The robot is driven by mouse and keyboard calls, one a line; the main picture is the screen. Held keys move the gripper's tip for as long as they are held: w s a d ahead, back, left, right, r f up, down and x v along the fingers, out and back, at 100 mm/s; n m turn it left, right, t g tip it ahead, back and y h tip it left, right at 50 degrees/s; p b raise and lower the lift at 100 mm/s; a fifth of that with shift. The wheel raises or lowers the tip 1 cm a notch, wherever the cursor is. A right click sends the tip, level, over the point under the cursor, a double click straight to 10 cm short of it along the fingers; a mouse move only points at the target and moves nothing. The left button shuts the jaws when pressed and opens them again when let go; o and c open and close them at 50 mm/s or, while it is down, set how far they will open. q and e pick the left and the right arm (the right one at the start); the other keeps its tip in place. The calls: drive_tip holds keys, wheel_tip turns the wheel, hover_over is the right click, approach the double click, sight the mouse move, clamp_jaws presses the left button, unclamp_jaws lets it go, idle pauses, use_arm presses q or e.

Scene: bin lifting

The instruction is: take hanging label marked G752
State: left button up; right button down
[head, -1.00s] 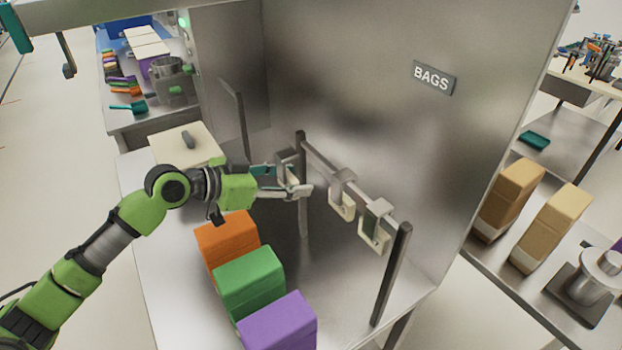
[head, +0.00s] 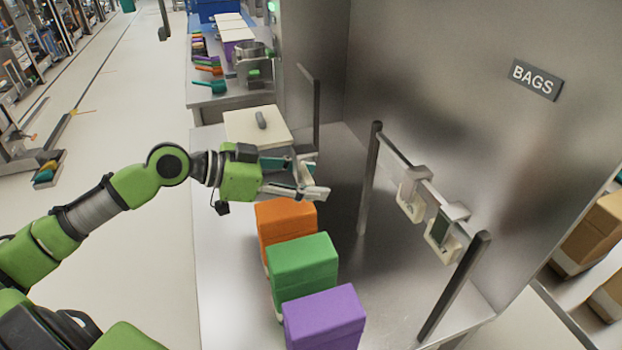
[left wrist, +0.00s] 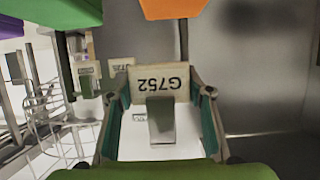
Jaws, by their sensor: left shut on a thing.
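The label marked G752 (left wrist: 178,78) sits between my left gripper's fingers in the left wrist view, its text upside down, with a metal hook piece (left wrist: 161,122) below the text. My left gripper (head: 318,178) is shut on this label, above and just behind the orange box and apart from the rail (head: 405,158). The label is mostly hidden by the fingers in the head view. Two other labels hang on the rail, one cream (head: 410,210) and one with a green patch (head: 443,252). My right gripper is not in view.
Orange (head: 286,216), green (head: 303,262) and purple (head: 325,318) boxes stand in a row on the steel bench (head: 225,262). A cream lidded container (head: 240,128) stands behind. Rail posts and the BAGS wall panel (head: 460,70) bound the right side.

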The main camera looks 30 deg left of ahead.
use_arm(q)
drive_tip(key=shift+r, duration=0.15)
drive_tip(key=shift+s+a, duration=0.3)
drive_tip(key=shift+s+a+b, duration=0.45)
drive_tip(key=shift+s, duration=0.05)
drive_tip(key=shift+s+a, duration=0.25)
drive_tip(key=shift+s+a+p, duration=0.3)
drive_tip(key=shift+s+a, duration=0.6)
drive_tip(key=shift+a, duration=0.05)
drive_tip(key=shift+s+a, duration=0.5)
drive_tip(key=shift+s, duration=0.05)
